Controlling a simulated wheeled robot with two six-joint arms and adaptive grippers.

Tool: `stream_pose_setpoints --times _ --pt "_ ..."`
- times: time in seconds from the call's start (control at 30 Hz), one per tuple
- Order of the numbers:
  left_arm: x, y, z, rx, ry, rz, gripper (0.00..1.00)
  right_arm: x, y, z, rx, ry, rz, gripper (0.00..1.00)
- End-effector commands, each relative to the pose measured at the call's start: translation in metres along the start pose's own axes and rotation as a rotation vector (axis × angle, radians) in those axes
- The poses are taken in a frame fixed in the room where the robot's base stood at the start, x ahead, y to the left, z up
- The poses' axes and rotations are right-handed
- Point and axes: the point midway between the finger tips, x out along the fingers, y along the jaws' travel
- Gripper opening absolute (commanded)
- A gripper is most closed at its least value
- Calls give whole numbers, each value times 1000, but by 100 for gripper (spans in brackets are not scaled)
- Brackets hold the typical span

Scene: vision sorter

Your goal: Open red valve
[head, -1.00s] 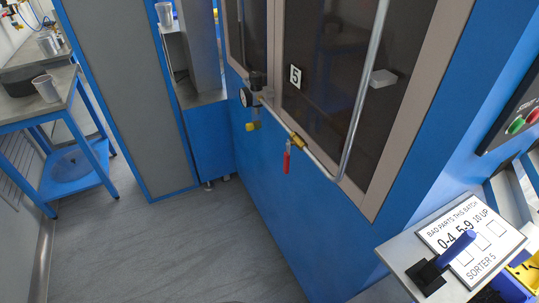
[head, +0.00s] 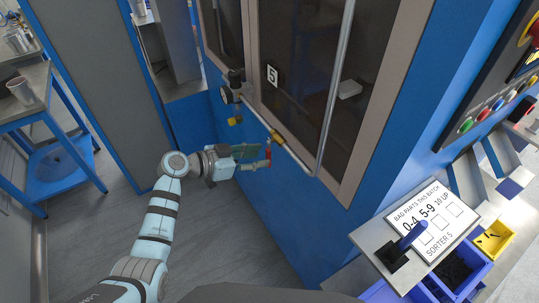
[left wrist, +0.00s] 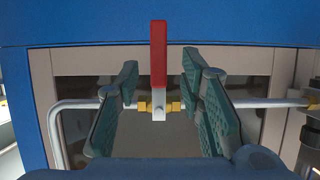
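The red valve handle (head: 268,152) is on the thin pipe (head: 293,156) along the front of the blue cabinet, just ahead of my left gripper (head: 256,157). In the left wrist view the red handle (left wrist: 158,52) stands across the pipe, with the yellow brass valve body (left wrist: 158,106) at its base. My left gripper (left wrist: 160,82) is open there, with one green-padded finger on each side of the valve and visible gaps to both. The gripper partly hides the handle in the head view. My right gripper is not in view.
A gauge (head: 226,95) and a yellow knob (head: 235,121) sit on the pipework left of the valve. A vertical pipe (head: 333,95) runs up the dark window. At right is a sign panel (head: 432,222) with a blue lever. Grey floor (head: 225,245) is clear below.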

Motion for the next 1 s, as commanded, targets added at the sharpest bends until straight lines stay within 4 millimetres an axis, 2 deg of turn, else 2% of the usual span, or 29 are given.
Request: stream_pose_setpoints --times 0.1,0.2,0.33,0.53,0.57,0.77,1.0 --pt "25 0 1 -1 0 1 35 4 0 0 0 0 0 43" --pt "38 0 2 -2 0 -1 35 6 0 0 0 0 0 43" --pt "46 0 2 -1 -1 -2 35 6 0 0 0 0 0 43" --pt "46 0 1 0 -1 -3 35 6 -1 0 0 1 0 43" --pt "46 0 1 0 -2 -2 33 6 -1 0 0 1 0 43" --pt "46 0 1 -1 -1 -2 1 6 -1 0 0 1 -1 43" --pt "46 -1 1 -1 -1 -3 0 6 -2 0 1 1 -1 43"
